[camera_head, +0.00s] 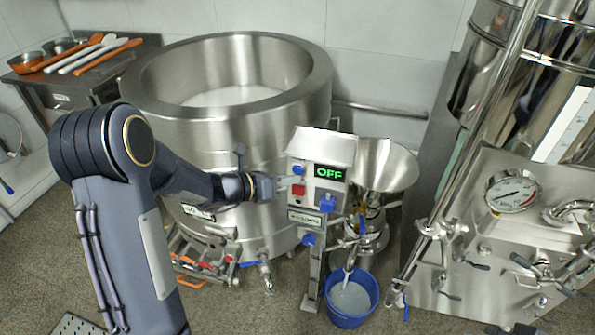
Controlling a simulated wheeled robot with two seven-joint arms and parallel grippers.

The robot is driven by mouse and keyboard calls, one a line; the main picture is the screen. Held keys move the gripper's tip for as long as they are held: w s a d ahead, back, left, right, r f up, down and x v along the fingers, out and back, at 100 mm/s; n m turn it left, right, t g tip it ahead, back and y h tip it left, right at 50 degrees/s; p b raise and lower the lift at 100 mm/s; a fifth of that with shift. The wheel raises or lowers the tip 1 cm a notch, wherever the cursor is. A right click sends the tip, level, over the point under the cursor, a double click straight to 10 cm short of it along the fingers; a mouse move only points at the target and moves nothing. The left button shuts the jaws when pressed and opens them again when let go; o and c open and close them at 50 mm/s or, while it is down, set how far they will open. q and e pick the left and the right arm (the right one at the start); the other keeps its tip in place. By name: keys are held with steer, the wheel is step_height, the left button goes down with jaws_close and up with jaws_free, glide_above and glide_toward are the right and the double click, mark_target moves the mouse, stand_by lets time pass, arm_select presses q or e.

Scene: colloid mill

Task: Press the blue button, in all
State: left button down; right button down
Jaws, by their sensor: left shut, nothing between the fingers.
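The control box (318,165) stands on a metal post in the middle of the head view. The blue button (298,170) is at the upper left of its front face. A red button (298,189) sits just below it, and a lit display (330,173) reads "OFF" in green. My left gripper (287,182) is shut and empty, its tips pointing right at the left side of the box face, near both buttons. Whether the tips touch the box or a button cannot be told. My right gripper is not in view.
A blue knob (327,203) is on the box's lower right. A large steel kettle (225,125) stands behind my arm. A steel funnel (382,168) and a blue bucket (351,316) are right of the post. Steel machinery with a gauge (513,192) fills the right.

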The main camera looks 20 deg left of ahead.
arm_select(q)
steer(key=shift+w, duration=0.1)
steer(key=shift+w, duration=0.3)
steer(key=shift+w, duration=0.45)
stand_by(1.0)
steer(key=shift+s, duration=0.85)
steer(key=shift+s, duration=0.1)
steer(key=s+b, duration=0.1)
steer(key=s, duration=0.3)
steer(key=shift+s, duration=0.4)
